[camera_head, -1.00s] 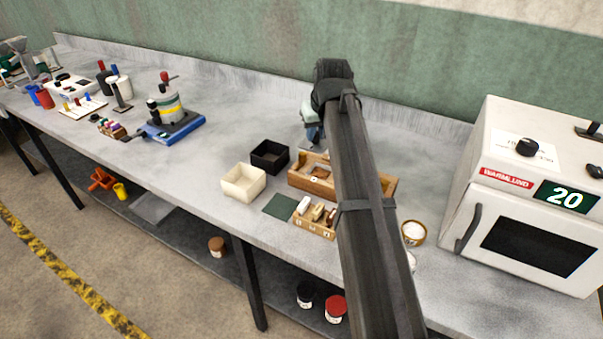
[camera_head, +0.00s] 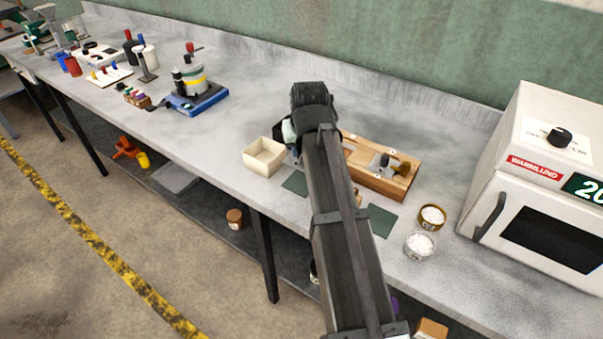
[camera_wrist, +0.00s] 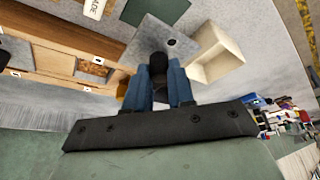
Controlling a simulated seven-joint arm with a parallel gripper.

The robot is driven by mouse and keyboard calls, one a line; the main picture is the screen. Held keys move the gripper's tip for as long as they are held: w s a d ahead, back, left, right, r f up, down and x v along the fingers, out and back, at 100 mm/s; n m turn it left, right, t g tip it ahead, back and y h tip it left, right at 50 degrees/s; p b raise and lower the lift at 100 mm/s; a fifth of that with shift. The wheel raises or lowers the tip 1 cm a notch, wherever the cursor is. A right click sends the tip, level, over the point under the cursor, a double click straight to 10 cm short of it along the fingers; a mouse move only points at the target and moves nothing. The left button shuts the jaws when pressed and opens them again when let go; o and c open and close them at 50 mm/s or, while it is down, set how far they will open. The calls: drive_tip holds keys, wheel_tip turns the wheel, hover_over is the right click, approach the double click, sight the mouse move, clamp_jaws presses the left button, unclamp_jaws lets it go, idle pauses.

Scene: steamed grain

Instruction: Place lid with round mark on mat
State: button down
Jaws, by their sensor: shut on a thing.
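My gripper (camera_wrist: 158,88), with blue fingers, is shut on the dark knob of a square grey lid (camera_wrist: 148,42) in the wrist view. A small dark round mark shows on the lid's plate. A green mat (camera_head: 295,183) lies on the bench in front of the cream box; a green mat also shows at the top of the wrist view (camera_wrist: 158,9), beyond the lid. A second green mat (camera_head: 382,221) lies right of my arm. In the head view my arm hides the lid and most of the gripper. I cannot tell the lid's height above the bench.
An open cream box (camera_head: 264,157) stands close to the gripper's left. A wooden box (camera_head: 385,178) with a grey piece in it stands right of my arm. Two round tubs (camera_head: 431,217) (camera_head: 419,245) of white grains and a white oven (camera_head: 545,205) are further right.

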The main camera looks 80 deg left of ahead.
drive_tip(key=shift+f, duration=3.95)
drive_tip(key=shift+f, duration=0.15)
drive_tip(key=c, duration=1)
unclamp_jaws()
drive_tip(key=v, duration=1.2)
drive_tip(key=shift+o, duration=0.3)
